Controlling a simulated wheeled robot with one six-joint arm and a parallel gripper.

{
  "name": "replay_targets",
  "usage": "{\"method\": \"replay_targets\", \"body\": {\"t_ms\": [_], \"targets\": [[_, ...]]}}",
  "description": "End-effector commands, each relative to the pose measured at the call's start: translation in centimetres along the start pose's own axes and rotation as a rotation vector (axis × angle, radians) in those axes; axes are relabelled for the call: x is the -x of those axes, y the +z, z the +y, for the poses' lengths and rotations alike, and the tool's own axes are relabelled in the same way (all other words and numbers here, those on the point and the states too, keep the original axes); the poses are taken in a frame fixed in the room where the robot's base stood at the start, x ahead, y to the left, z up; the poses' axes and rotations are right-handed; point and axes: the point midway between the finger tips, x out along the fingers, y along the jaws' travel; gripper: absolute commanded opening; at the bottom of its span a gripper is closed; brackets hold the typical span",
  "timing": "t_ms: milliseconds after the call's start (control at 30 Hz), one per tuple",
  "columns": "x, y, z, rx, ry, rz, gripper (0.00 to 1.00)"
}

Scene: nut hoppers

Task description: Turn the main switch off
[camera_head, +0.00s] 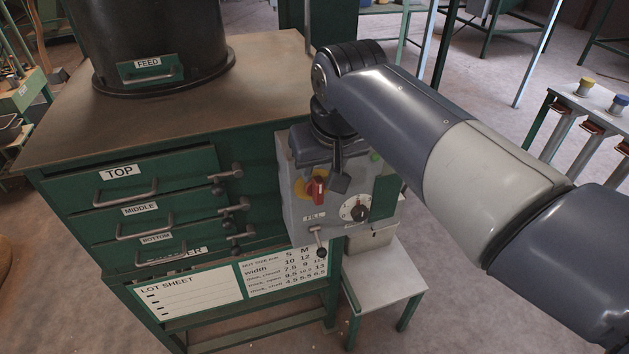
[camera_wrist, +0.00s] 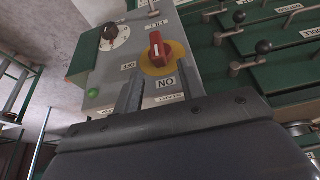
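The main switch (camera_head: 315,192) is a red knob on a yellow disc, on the front of a grey control box (camera_head: 298,222). In the wrist view the red knob (camera_wrist: 157,50) lines up with the ON label (camera_wrist: 166,82); the OFF label (camera_wrist: 128,66) is to its side. My gripper (camera_head: 339,178) is in front of the box, close to the knob. In the wrist view its two fingers (camera_wrist: 160,76) are apart, with nothing between them, pointing toward the knob. The fingers appear short of the knob; the exact gap cannot be told.
A black dial (camera_head: 355,209), a FILL lever (camera_head: 319,245) and a green button (camera_wrist: 93,93) share the box. Left of it, the green cabinet (camera_head: 160,222) has drawers and protruding black-knobbed levers (camera_head: 235,170). A black FEED hopper (camera_head: 150,40) stands on top. A small table (camera_head: 385,280) is below.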

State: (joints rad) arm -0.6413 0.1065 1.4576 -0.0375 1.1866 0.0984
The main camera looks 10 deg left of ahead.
Motion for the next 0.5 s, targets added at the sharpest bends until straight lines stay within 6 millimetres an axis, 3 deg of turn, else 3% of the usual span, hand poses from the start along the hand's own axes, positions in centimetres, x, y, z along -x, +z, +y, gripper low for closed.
{"method": "replay_targets", "body": {"t_ms": [200,500], "targets": [[-3.9,0.1,0.0,-0.001,0.000,-0.003,0.38],[-5.8,0.0,0.0,-0.001,0.000,0.000,0.38]]}}
